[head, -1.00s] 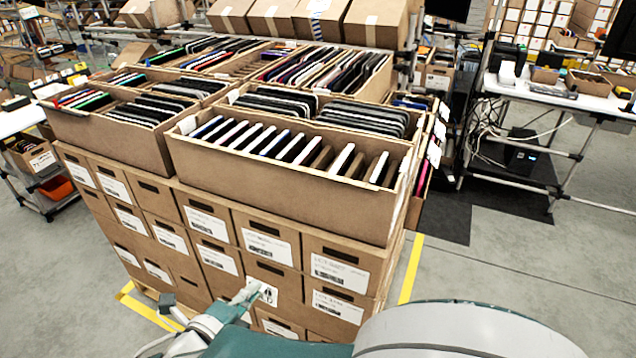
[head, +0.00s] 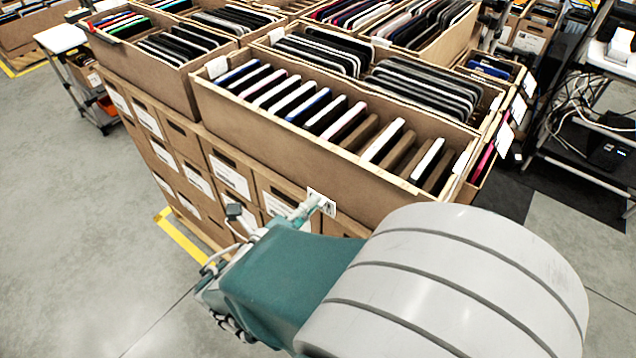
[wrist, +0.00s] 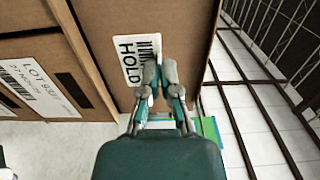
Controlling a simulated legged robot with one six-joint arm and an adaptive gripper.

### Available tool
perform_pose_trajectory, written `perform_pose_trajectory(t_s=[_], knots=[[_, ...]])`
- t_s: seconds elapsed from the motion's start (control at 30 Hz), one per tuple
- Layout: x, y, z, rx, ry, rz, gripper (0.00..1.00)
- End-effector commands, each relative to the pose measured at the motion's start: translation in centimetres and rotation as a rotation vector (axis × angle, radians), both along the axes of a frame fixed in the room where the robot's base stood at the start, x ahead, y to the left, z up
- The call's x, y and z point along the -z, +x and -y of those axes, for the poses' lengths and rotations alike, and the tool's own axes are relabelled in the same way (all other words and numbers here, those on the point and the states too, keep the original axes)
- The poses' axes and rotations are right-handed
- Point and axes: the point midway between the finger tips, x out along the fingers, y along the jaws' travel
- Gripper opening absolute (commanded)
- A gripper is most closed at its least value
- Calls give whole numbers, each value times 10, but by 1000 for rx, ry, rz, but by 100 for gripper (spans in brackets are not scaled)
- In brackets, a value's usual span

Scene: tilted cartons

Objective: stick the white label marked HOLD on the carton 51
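The white label marked HOLD (wrist: 128,62), with a barcode, is at the tips of my gripper (wrist: 161,76). The fingertips are close together on the label's edge. In the head view the label (head: 318,198) is at the end of my gripper (head: 308,208), in front of the stack near the lower edge of the open-topped carton (head: 290,150). In the wrist view a plain brown carton face (wrist: 185,25) lies behind the label; I cannot tell whether they touch. I cannot read the number 51 on any carton.
Closed cartons (head: 185,150) with white labels are stacked below open cartons of upright thin items. A neighbouring carton's label (wrist: 32,85) shows in the wrist view. A rack (head: 575,130) with cables stands at the right. Grey floor (head: 70,200) is clear at the left.

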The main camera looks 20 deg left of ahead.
Motion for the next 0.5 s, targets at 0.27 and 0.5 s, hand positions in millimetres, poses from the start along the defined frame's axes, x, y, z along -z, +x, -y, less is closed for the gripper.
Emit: perform_pose_trajectory(t_s=[0.27,0.5], knots=[[-1,24,9,3,2,0,0],[0,41,12,3,-1,0,0]])
